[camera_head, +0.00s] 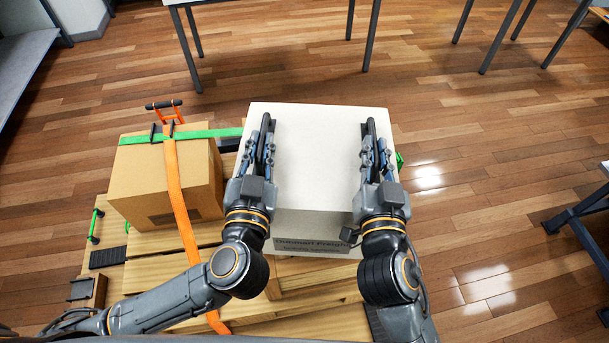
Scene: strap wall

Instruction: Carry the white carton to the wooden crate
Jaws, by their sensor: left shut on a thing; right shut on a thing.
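The white carton (318,160) is in the middle of the head view, with dark print on its near side. My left gripper (266,140) is shut on the carton along its left side. My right gripper (371,140) is shut on it along its right side. The fingers and wrists cover parts of the carton's edges. Slatted wood (310,282) shows below and around the carton, and it looks like the top of the wooden crate. I cannot tell whether the carton touches it.
A brown cardboard box (160,185) stands on the wood at left, crossed by an orange strap (180,200) and a green strap (200,134). Table legs (371,35) stand at the far side, and a dark frame (585,215) at right. Wooden floor (470,150) at right is clear.

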